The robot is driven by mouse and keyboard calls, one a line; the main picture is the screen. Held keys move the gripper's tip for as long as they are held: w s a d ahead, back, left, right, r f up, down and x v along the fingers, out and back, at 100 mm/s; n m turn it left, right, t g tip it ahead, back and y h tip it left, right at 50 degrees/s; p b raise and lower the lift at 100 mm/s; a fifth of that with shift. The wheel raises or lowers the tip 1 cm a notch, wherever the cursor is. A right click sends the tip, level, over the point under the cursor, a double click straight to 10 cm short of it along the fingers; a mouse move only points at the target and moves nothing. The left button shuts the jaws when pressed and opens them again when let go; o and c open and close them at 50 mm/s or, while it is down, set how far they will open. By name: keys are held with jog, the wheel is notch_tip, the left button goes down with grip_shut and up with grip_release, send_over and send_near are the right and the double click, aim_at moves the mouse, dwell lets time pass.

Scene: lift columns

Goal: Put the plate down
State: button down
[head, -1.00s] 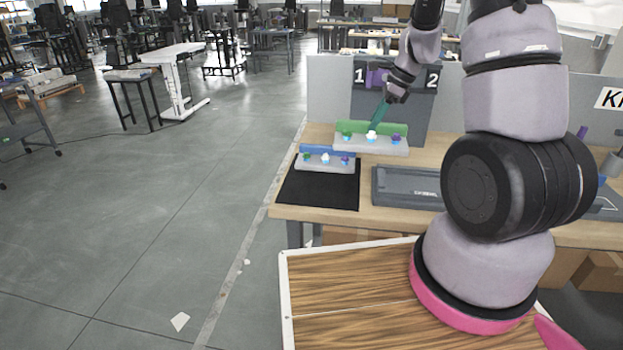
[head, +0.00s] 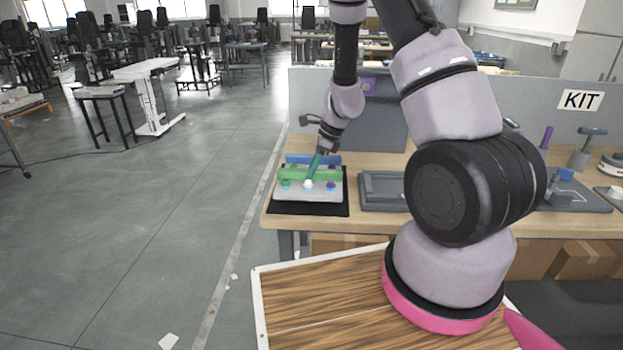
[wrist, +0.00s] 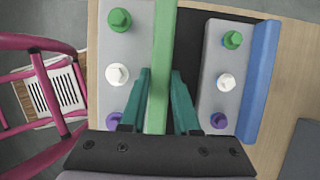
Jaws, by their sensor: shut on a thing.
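The held plate (head: 300,192) is grey with a green upright strip (head: 310,175) and a row of green, white and purple bolts. My gripper (head: 311,178) is shut on that green strip. In the wrist view, the teal fingers (wrist: 158,105) close around the strip (wrist: 163,60). A second grey plate with a blue strip (head: 313,160) lies behind it, mostly hidden in the head view. The wrist view shows this blue-strip plate (wrist: 218,75) to the right, apart from the held one. The held plate is over the black mat (head: 335,208); whether it touches is unclear.
A dark grey tray (head: 383,190) lies on the wooden table (head: 366,233) right of the mat. A grey divider panel (head: 440,110) stands behind. The mat's front strip is clear. A KIT sign and tools are at the right.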

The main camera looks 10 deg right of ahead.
jog(key=shift+f, duration=1.4)
jog(key=shift+f, duration=0.1)
jog(key=c, duration=0.6)
grip_release()
jog(key=shift+c, duration=0.2)
